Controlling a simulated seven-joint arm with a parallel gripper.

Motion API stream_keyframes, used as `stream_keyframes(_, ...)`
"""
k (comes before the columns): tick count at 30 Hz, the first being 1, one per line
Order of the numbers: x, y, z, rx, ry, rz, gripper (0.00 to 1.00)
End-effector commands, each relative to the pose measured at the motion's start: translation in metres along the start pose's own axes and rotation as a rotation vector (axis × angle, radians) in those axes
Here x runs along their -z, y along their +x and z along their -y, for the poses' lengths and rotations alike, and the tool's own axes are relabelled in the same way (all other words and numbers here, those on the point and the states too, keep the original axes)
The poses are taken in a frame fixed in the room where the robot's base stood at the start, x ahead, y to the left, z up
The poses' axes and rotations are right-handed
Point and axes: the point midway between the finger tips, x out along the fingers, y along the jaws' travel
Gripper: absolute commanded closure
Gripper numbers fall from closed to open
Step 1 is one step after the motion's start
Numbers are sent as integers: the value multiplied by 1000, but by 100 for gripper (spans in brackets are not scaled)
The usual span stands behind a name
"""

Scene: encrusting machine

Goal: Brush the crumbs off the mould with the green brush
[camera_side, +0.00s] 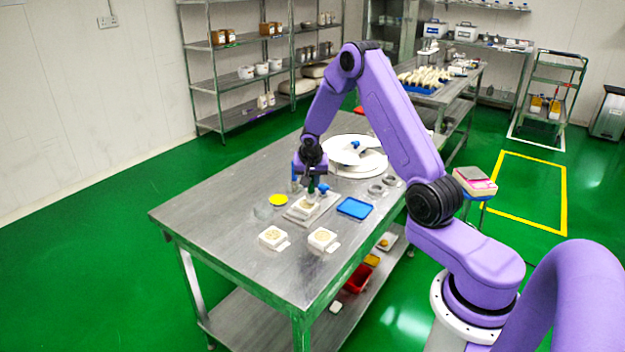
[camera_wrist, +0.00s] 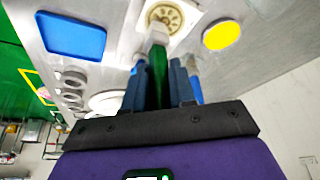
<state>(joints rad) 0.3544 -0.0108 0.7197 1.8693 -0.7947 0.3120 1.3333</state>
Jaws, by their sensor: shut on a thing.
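My gripper (camera_side: 312,187) is shut on the green brush (camera_wrist: 158,72), whose pale bristle end points away from my fingers. In the wrist view my blue fingers (camera_wrist: 160,85) stand on both sides of its handle. The bristles are over the edge of a white mould with a round cream patterned face (camera_wrist: 166,14); whether they touch it I cannot tell. In the side view this mould (camera_side: 303,208) sits on a pale plate under my gripper, partly hidden. Crumbs are too small to make out.
A blue tray (camera_side: 355,208) lies right of the mould and a yellow disc (camera_side: 278,200) to its left. Two more white moulds (camera_side: 272,237) (camera_side: 322,239) sit nearer the table's front. A large white round piece (camera_side: 352,155) stands behind. The table's left part is clear.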

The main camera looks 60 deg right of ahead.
Motion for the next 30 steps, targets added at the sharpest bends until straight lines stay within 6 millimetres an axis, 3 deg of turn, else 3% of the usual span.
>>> stream_keyframes(16, -36, -15, 30, 0, -2, 0, 100)
stream_keyframes(20, -27, -13, 40, 1, 0, -1, 100)
stream_keyframes(30, -4, -3, 19, 0, 2, 0, 100)
